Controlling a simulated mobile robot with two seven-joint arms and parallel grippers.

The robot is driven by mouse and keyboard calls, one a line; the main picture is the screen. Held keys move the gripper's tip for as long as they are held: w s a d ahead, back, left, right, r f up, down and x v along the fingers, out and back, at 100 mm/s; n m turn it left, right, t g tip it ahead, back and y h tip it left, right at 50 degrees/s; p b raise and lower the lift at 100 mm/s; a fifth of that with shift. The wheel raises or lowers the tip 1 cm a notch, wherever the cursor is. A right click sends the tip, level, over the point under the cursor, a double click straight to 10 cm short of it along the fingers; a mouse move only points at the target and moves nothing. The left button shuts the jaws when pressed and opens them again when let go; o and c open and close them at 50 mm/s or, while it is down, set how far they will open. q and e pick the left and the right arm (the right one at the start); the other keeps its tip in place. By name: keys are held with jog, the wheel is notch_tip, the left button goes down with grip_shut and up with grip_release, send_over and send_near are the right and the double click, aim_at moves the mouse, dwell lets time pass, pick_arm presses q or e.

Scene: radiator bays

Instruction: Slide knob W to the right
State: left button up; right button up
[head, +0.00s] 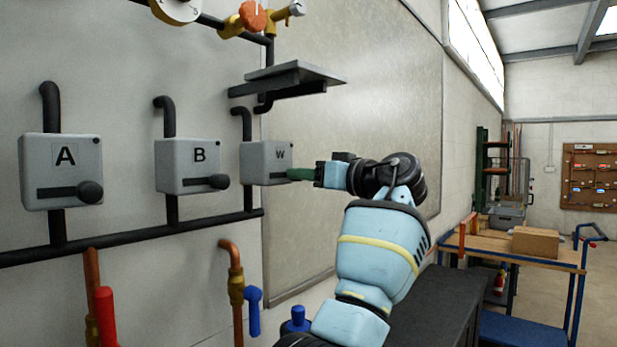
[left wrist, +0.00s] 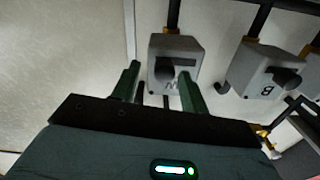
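Box W (head: 266,160) is a grey box with a dark horizontal slot, the rightmost of the lettered boxes in the head view. Its knob is hidden there, behind or beside the green fingers of my left gripper (head: 300,174). In the left wrist view, turned upside down, box W (left wrist: 186,45) shows a dark round knob W (left wrist: 165,73) projecting from its slot. My left gripper (left wrist: 159,72) is open, its green fingers apart with the knob in the gap between them in the picture. I cannot tell whether either finger touches it. My right gripper is out of view.
Box B (head: 187,153) and box A (head: 60,155) have similar black knobs. A metal shelf (head: 295,75) juts out above box W. Pipes run along the wall. A blue valve handle (head: 253,312) is below. A workbench (head: 520,250) stands far right.

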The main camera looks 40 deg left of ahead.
pick_arm(q)
jog(key=shift+s+f, duration=0.1)
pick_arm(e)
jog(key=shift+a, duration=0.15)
pick_arm(q)
jog(key=d+b, duration=0.1)
jog(key=d, duration=0.6)
jog(key=shift+s+d, duration=0.2)
jog(key=shift+d, duration=0.2)
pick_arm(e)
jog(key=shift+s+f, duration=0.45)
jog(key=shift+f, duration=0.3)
